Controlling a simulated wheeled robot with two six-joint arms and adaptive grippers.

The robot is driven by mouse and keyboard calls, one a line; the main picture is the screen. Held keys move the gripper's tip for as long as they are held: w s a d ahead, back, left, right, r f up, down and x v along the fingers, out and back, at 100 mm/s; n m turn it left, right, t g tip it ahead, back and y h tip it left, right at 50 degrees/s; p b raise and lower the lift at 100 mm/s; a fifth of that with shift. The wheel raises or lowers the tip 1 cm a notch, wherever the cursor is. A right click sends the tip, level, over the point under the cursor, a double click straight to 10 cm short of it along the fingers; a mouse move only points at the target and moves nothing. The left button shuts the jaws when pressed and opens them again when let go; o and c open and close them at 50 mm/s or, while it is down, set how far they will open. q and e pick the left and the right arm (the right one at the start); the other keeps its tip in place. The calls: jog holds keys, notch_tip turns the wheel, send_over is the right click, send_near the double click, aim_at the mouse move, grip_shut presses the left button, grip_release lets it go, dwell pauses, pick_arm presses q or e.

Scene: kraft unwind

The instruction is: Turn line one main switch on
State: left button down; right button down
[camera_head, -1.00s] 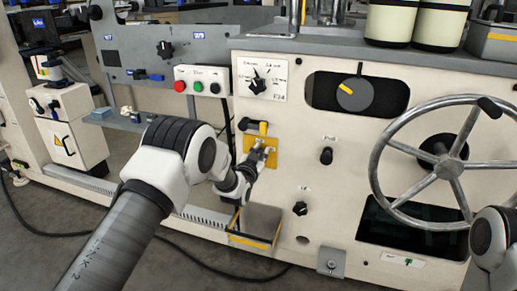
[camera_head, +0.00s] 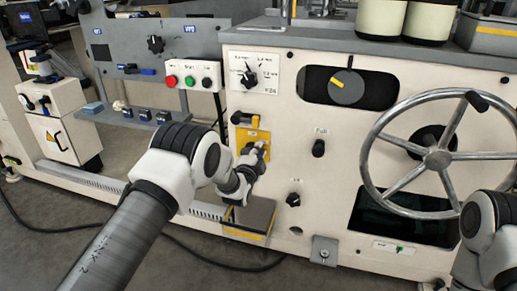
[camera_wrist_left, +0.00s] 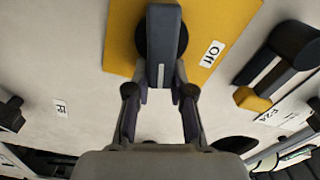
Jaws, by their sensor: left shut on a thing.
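The main switch is a dark grey bar handle (camera_wrist_left: 163,45) on a round black base, mounted on a yellow plate (camera_wrist_left: 228,18). A white label reading "Off" (camera_wrist_left: 211,54) is on the plate beside the handle. The yellow plate also shows in the head view (camera_head: 249,135) on the cream machine front. My left gripper (camera_wrist_left: 161,88) is shut on the handle, one finger on each side. In the head view my left gripper (camera_head: 257,152) is at the plate's lower right and partly covers it. My right gripper is out of view; only part of my right arm shows at the right edge.
A black and yellow lever (camera_head: 245,118) is just above the plate. A grey box with yellow edging (camera_head: 250,217) juts out below my left wrist. A push-button box (camera_head: 193,76) is at upper left, a black knob (camera_head: 318,148) and large handwheel (camera_head: 370,160) to the right.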

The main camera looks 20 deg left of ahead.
pick_arm(q)
jog(key=shift+a+f+m, duration=0.1)
jog(key=shift+f+m, duration=0.3)
jog(key=shift+m, duration=0.45)
jog(key=shift+a+f+m, duration=0.1)
jog(key=shift+f+m, duration=0.25)
jog(key=shift+m, duration=0.5)
